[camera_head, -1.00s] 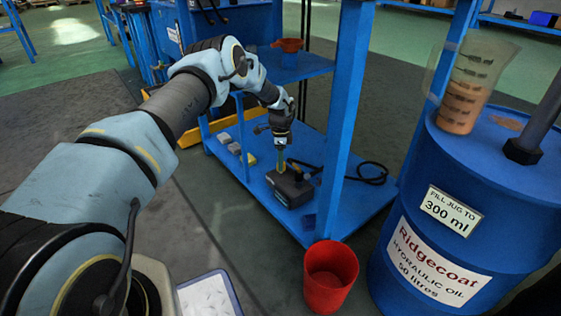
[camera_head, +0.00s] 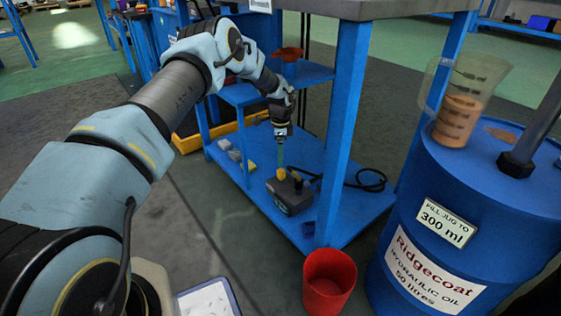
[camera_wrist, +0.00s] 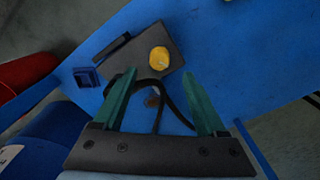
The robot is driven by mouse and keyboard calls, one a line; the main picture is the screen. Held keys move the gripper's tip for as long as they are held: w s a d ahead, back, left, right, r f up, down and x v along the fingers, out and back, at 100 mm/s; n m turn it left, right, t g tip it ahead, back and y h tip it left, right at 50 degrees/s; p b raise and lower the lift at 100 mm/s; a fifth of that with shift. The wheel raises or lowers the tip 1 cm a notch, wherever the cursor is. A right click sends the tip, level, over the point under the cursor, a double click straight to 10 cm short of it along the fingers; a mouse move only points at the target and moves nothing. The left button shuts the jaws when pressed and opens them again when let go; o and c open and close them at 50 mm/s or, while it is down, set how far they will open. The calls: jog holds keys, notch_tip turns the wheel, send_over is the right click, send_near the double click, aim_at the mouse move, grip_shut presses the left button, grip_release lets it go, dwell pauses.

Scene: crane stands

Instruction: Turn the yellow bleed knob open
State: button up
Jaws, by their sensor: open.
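The yellow bleed knob (camera_head: 281,173) sits on top of a dark grey box (camera_head: 289,197) on the low blue shelf. In the wrist view the round yellow knob (camera_wrist: 158,58) stands on the dark box (camera_wrist: 141,51), ahead of the fingertips and about midway between them. My gripper (camera_head: 281,150) points down above the knob, apart from it. Its two green fingers (camera_wrist: 161,85) are spread wide with nothing between them at their tips. A dark hose lies on the shelf below, seen between the fingers. Which way the knob is turned cannot be told.
A blue shelf post (camera_head: 343,120) stands right of the box. A black hose (camera_head: 365,181) coils on the shelf. A red bucket (camera_head: 328,281) and a blue oil drum (camera_head: 465,215) with a jug (camera_head: 460,105) stand to the right. Small light blocks (camera_head: 234,155) lie left of the box.

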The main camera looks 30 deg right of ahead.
notch_tip(320, 180, up, 4)
jog(key=shift+f+p, duration=0.1)
jog(key=shift+p, duration=0.3)
jog(key=shift+s, duration=0.15)
